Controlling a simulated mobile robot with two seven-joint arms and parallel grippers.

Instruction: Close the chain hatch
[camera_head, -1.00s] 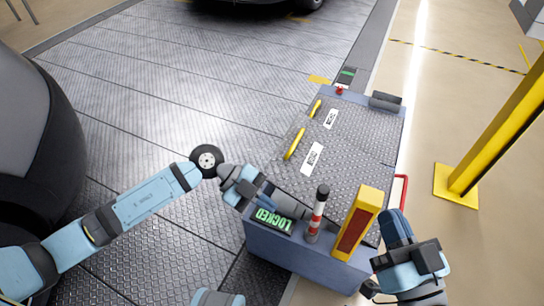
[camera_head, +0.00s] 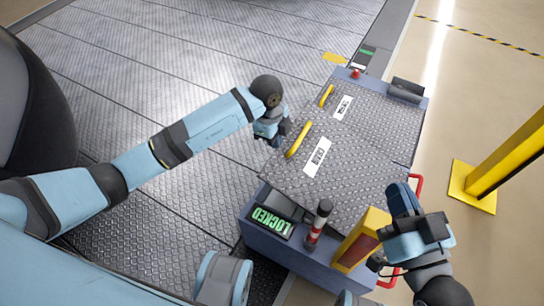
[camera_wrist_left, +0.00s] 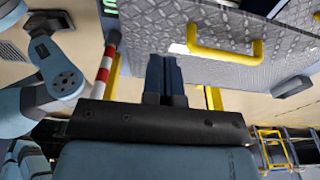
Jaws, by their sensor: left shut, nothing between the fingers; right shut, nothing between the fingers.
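The chain hatch (camera_head: 290,178) is a grey tread-plate lid with a white CHAIN label and a yellow handle (camera_head: 299,139). It looks flat on the blue-grey cabinet (camera_head: 300,258), level with the neighbouring lid. The handle also shows in the left wrist view (camera_wrist_left: 225,52). My left gripper (camera_head: 275,139) is shut and empty, just left of the handle and apart from it. Its shut fingers show in the left wrist view (camera_wrist_left: 165,75). My right gripper (camera_head: 401,195) is shut and empty at the cabinet's right side. A display (camera_head: 271,221) reads LOCKED in green.
A second lid (camera_head: 375,115) with its own yellow handle adjoins the hatch. A red-white striped post (camera_head: 317,224) and a yellow box (camera_head: 362,238) stand at the near end. A yellow column (camera_head: 510,160) stands right. Metal floor left of the cabinet is clear.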

